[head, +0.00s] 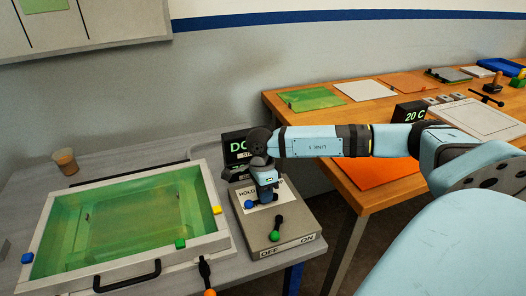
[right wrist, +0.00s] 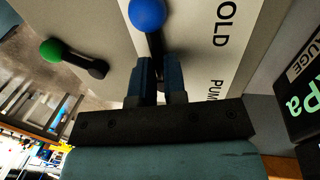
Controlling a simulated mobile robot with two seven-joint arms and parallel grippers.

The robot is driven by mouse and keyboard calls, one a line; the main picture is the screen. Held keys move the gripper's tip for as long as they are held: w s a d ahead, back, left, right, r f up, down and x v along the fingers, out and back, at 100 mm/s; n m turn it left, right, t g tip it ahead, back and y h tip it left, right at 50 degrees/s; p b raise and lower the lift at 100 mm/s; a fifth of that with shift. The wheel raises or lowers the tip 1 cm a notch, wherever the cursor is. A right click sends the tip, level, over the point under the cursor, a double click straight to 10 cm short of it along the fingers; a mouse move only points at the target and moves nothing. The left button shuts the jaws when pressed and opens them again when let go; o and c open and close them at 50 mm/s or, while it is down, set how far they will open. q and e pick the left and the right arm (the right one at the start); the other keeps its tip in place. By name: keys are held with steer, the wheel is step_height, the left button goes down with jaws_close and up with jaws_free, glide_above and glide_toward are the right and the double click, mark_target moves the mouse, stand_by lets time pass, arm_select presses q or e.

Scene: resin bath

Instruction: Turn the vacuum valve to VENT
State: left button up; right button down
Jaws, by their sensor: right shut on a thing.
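The vacuum valve is a dark lever with a blue knob (head: 249,204) on a grey control box (head: 262,240), beside a white label whose visible letters read HOLD. In the right wrist view the blue knob (right wrist: 148,14) stands beyond my fingertips. My right gripper (head: 266,195) reaches down over the box. In the right wrist view its two dark blue fingers (right wrist: 160,75) are shut on the lever's dark stem, below the knob. The VENT mark cannot be made out, as my gripper and wrist cover part of the label. My left gripper is not in view.
A green-knobbed lever (head: 276,229) stands at the box's front near OFF and ON. A tray of green liquid (head: 221,240) lies left of the box. A dark display (head: 236,146) stands behind. A wooden table (head: 343,180) is to the right, past a gap.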

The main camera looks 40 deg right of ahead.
steer(key=c, duration=1.2)
jaws_free()
steer(key=shift+o, duration=0.2)
step_height(320, 180, up, 14)
steer(key=w+d, duration=0.1)
steer(key=w, duration=0.1)
steer(key=shift+w+f+p, duration=0.2)
steer(key=shift+p, duration=0.25)
